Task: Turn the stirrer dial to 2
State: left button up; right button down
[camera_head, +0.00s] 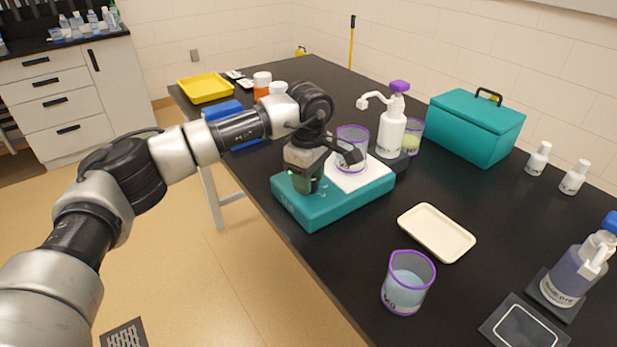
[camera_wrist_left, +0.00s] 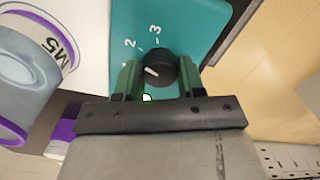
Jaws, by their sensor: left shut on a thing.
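The teal stirrer (camera_head: 335,205) stands near the table's left edge, with a white top plate (camera_head: 372,178). A purple-rimmed beaker (camera_head: 352,140) stands on the plate; a beaker marked M5 (camera_wrist_left: 30,65) shows in the left wrist view. The black stirrer dial (camera_wrist_left: 162,66) has a white pointer line. The line points left, below the 2 mark, toward a mark partly hidden by my finger. The 2 and 3 are readable. My left gripper (camera_wrist_left: 159,80) is shut on the dial, one finger each side. In the head view, my left gripper (camera_head: 306,183) hides the dial. My right gripper is out of view.
A white pump bottle (camera_head: 390,130) stands just behind the stirrer, with a teal box (camera_head: 475,130) beyond. A cream tray (camera_head: 437,232) and another beaker (camera_head: 406,290) lie to the front right. A yellow tray (camera_head: 205,88) is at the far left end.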

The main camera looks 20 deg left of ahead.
pick_arm(q)
jog(key=shift+r, duration=0.1)
jog(key=o, duration=0.9)
notch_tip(320, 180, up, 11)
jog(key=shift+f, duration=0.15)
jog(key=shift+f, duration=0.1)
